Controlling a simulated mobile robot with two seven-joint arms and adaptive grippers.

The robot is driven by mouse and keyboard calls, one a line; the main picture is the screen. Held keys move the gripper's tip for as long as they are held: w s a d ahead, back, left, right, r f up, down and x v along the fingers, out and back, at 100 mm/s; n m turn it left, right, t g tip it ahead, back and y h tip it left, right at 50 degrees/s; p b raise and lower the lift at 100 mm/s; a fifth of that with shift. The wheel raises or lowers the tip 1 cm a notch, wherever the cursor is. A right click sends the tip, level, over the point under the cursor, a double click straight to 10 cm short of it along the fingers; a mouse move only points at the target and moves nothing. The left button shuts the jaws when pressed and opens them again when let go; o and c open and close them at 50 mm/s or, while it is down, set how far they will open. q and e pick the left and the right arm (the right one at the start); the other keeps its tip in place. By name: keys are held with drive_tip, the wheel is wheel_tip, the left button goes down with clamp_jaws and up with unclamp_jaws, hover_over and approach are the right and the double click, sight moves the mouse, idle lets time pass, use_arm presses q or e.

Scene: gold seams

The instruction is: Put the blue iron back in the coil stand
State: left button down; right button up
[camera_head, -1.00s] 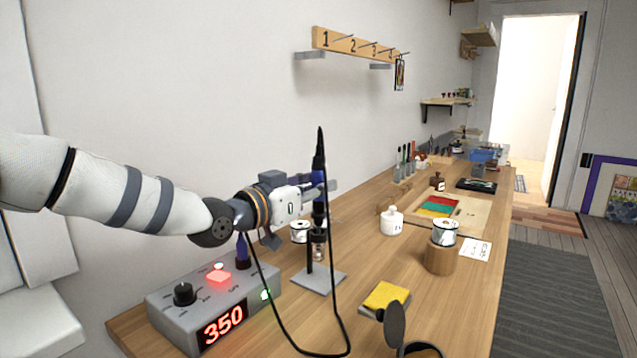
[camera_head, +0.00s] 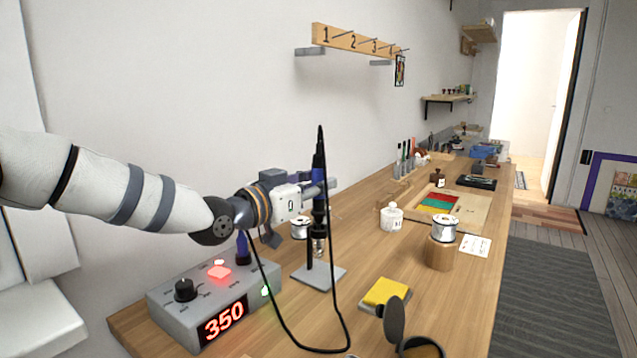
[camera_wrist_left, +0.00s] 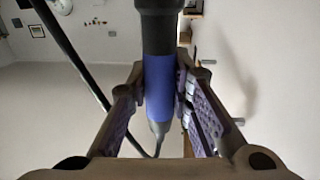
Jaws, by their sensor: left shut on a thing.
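The blue iron (camera_head: 319,208) stands upright, its cord looping from its top down to the table. My left gripper (camera_head: 322,187) is shut on it, and the left wrist view shows the blue grip (camera_wrist_left: 159,88) between the two fingers. The coil stand (camera_head: 318,278) has a grey plate, a dark post and a coil on the table below my gripper. The iron's lower end is at the coil; I cannot tell how far inside it is.
A grey station (camera_head: 215,303) reading 350 stands left of the stand, with another blue-handled thing (camera_head: 242,246) behind it. A yellow sponge (camera_head: 385,291), a white jar (camera_head: 391,217) and a spool on a wooden block (camera_head: 440,255) are to the right. The wall is close behind.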

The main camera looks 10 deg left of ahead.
sight(314, 164)
use_arm(q)
drive_tip(key=shift+f, duration=1.5)
use_arm(e)
drive_tip(key=shift+s+f, duration=0.25)
use_arm(q)
drive_tip(key=c, duration=0.9)
unclamp_jaws()
drive_tip(key=shift+r, duration=0.1)
drive_tip(key=shift+r+p, duration=0.65)
drive_tip(key=shift+r, duration=2.85)
use_arm(e)
drive_tip(key=shift+w+r+t, duration=0.3)
drive_tip(key=shift+w+r, duration=0.75)
use_arm(q)
drive_tip(key=shift+f, duration=0.1)
